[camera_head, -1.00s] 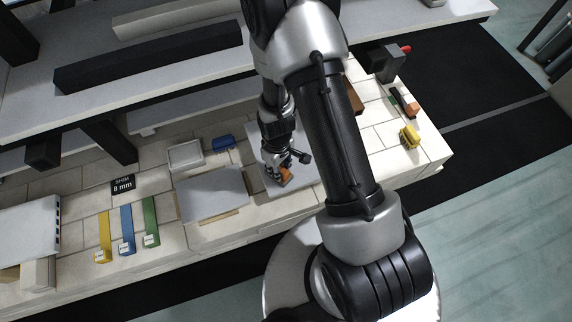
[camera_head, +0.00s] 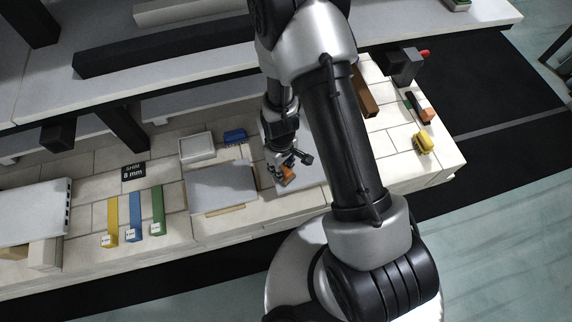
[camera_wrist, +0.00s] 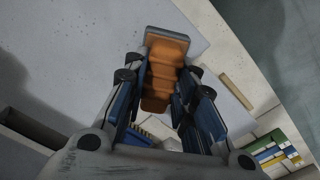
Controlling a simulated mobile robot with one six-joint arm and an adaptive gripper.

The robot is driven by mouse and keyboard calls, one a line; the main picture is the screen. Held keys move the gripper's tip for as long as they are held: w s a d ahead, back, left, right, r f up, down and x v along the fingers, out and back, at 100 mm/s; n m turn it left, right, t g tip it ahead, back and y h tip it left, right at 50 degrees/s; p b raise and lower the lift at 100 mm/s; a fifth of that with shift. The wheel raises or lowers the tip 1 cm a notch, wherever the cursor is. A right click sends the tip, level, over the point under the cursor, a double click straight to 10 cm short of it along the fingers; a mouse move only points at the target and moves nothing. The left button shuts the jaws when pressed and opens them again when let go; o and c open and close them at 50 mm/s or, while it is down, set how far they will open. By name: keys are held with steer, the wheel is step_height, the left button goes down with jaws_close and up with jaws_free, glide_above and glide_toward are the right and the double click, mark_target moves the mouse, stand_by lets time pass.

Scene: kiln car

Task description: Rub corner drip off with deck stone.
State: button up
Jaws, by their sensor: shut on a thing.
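The deck stone has an orange-brown stepped grip and a grey end block. It shows in the wrist view (camera_wrist: 165,72) and small in the head view (camera_head: 288,178). My gripper (camera_wrist: 160,85) is shut on the orange grip, with a finger on each side; it also shows in the head view (camera_head: 284,166). The stone is over a pale grey kiln shelf (camera_head: 313,177), which fills the upper left of the wrist view (camera_wrist: 75,55). I cannot tell whether the stone touches it. I cannot make out the corner drip. My arm hides part of the shelf.
Another grey slab (camera_head: 222,188) lies to the left, near a white tray (camera_head: 197,147) and a blue brush-like thing (camera_head: 235,135). Yellow, blue and green strips (camera_head: 134,218) lie farther left. A yellow object (camera_head: 423,142) sits at the right end. A dark beam runs above.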

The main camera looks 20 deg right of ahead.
steer(key=a, duration=0.3)
steer(key=shift+a, duration=0.1)
steer(key=shift+w, duration=0.15)
steer(key=shift+w, duration=1.2)
steer(key=shift+d, duration=0.2)
steer(key=shift+d+r, duration=0.1)
steer(key=shift+d, duration=2.1)
